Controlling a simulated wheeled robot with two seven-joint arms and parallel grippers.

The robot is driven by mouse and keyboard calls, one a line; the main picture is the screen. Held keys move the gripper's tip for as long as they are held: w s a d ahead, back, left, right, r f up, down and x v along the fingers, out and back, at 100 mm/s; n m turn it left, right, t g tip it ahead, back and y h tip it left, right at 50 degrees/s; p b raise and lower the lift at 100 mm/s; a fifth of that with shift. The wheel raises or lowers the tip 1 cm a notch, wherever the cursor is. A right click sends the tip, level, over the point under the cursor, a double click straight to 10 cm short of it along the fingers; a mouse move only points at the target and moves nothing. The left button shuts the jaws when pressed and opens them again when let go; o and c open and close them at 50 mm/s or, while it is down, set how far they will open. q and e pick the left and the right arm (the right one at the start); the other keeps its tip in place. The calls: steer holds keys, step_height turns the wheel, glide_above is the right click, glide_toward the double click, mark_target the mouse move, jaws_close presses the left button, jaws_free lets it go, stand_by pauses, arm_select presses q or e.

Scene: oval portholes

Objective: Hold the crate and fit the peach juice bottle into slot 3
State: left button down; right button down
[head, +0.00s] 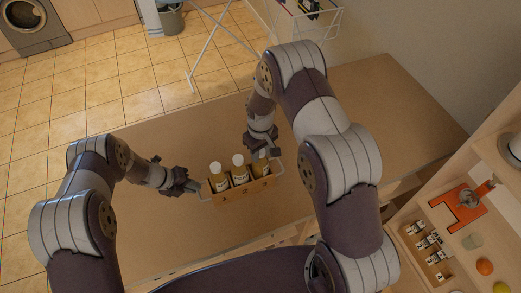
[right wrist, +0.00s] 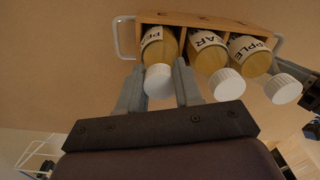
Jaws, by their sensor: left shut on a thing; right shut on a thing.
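The wooden crate (head: 243,195) stands on the table, its compartments numbered 1, 2 and 3, with a pale handle at each end. My left gripper (head: 192,186) is shut on its left handle; it also shows at the right edge of the right wrist view (right wrist: 306,76). The peach juice bottle (head: 259,166) is upright at slot 3, its lower part inside the compartment. My right gripper (head: 262,147) is shut on it near the white cap (right wrist: 158,81), fingers on both sides. The crate hides the bottle's base, so I cannot tell whether it rests on the bottom.
An apple bottle (head: 217,180) stands in slot 1 and a pear bottle (head: 239,172) in slot 2. The table (head: 150,235) around the crate is clear.

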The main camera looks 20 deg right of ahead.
steer(key=c, duration=0.7)
jaws_free()
step_height(320, 180, up, 12)
arm_select(q)
steer(key=c, duration=1.1)
jaws_free()
steer(key=shift+r, duration=0.1)
